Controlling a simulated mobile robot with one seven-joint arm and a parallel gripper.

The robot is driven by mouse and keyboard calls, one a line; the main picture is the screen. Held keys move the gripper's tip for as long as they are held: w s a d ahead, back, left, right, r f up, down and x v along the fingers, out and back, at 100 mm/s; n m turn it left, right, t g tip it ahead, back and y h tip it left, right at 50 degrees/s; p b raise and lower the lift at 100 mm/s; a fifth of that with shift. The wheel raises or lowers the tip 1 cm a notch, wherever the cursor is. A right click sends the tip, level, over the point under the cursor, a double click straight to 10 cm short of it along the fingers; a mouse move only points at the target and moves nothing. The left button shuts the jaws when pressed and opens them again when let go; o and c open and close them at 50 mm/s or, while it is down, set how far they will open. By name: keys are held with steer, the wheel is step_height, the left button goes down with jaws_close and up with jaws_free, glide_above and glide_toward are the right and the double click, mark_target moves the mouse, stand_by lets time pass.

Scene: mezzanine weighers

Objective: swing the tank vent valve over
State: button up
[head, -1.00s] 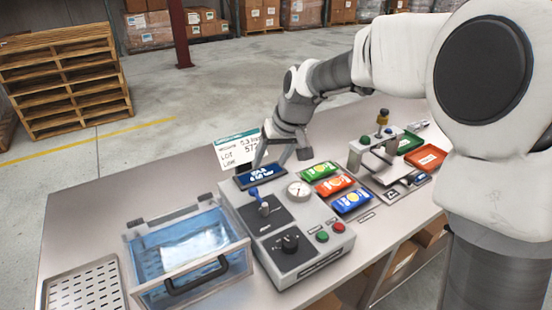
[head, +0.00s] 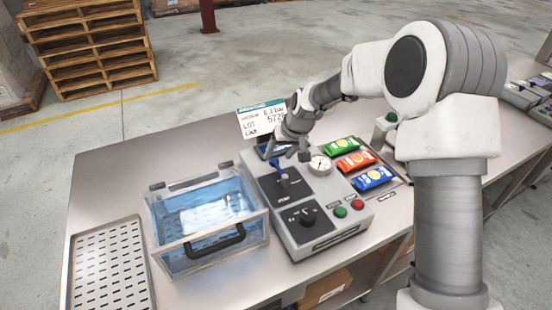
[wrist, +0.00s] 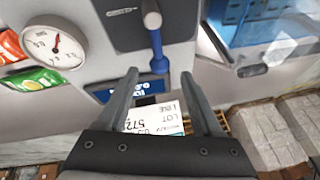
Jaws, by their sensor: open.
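The vent valve is a blue-handled lever (head: 276,164) on a dark plate on top of the grey control console (head: 330,240). In the wrist view the blue handle (wrist: 157,52) runs from a pale round pivot toward my gripper. My gripper (head: 287,155) is open and empty above the back of the console. In the wrist view its two fingertips (wrist: 160,74) are apart, one on each side of the handle's free end in the picture. I cannot tell whether they are level with it or above it. A pressure gauge (head: 320,165) sits beside the valve.
A clear tank (head: 205,262) with blue water stands left of the console, by a perforated tray (head: 110,265). The console has a black knob (head: 307,215) and red and green buttons. Colourful packets (head: 372,178) lie to the right. A label card (head: 258,118) stands behind.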

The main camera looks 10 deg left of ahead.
mark_target(276, 160)
steer(key=shift+x, duration=1.95)
steer(key=shift+c, duration=0.2)
jaws_close()
